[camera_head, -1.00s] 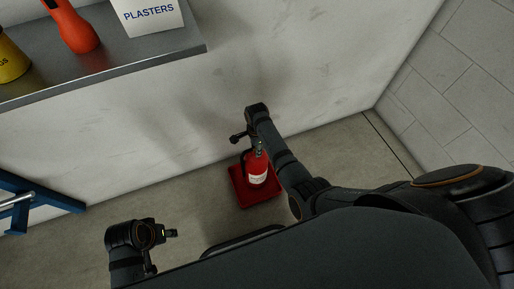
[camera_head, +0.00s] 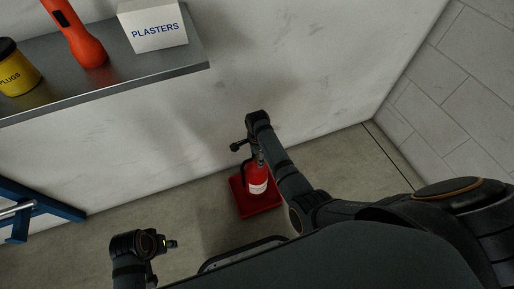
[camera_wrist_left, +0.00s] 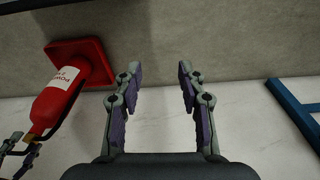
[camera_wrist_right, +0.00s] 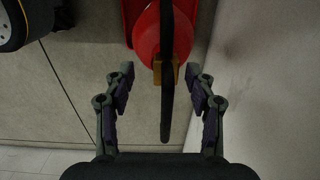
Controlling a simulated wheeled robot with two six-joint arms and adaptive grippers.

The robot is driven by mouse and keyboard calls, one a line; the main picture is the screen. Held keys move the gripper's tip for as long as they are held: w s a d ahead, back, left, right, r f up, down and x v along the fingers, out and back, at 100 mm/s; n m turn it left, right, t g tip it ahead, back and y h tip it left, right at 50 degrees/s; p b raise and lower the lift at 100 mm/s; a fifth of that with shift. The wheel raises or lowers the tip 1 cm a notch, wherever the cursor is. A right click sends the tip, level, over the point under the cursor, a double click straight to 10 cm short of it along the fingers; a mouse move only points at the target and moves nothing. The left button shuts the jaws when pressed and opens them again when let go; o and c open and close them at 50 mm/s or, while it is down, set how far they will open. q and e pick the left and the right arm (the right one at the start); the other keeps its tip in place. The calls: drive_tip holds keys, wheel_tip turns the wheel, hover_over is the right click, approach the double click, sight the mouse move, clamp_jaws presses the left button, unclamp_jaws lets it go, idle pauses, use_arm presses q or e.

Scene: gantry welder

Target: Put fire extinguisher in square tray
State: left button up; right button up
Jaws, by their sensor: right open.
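The red fire extinguisher (camera_head: 258,182) with a white label stands upright on the red square tray (camera_head: 240,205) on the floor by the wall. Both also show in the left wrist view, the extinguisher (camera_wrist_left: 58,97) over the tray (camera_wrist_left: 95,55). My right gripper (camera_head: 256,156) is at the extinguisher's top. In the right wrist view its fingers (camera_wrist_right: 160,85) are open, with the black hose or handle between them and no clear contact. My left gripper (camera_wrist_left: 155,75) is open and empty, off to the left of the extinguisher in the head view.
A grey shelf (camera_head: 130,78) on the wall holds a white plasters box (camera_head: 153,27), an orange flashlight (camera_head: 76,35) and a yellow tub (camera_head: 18,70). A blue frame (camera_head: 50,205) stands at the left. A tiled wall (camera_head: 455,95) bounds the right. Floor between frame and tray is clear.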

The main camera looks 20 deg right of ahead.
use_arm(q)
wheel_tip(320, 180, down, 10)
drive_tip(key=s+a+p, duration=0.1)
drive_tip(key=a+p, duration=0.1)
drive_tip(key=shift+a+f+p, duration=0.25)
drive_tip(key=shift+a+p, duration=0.05)
drive_tip(key=shift+p, duration=0.1)
use_arm(e)
wheel_tip(320, 180, up, 10)
drive_tip(key=shift+f, duration=0.25)
drive_tip(key=s+d+n+t, duration=0.4)
drive_tip(key=d+n, duration=0.1)
drive_tip(key=n, duration=0.4)
drive_tip(key=s+d+f+n+g, duration=0.2)
drive_tip(key=s+f+n, duration=0.7)
drive_tip(key=s+f, duration=0.9)
drive_tip(key=shift+s+d+g, duration=0.3)
drive_tip(key=shift+s+d, duration=0.7)
drive_tip(key=shift+d, duration=0.05)
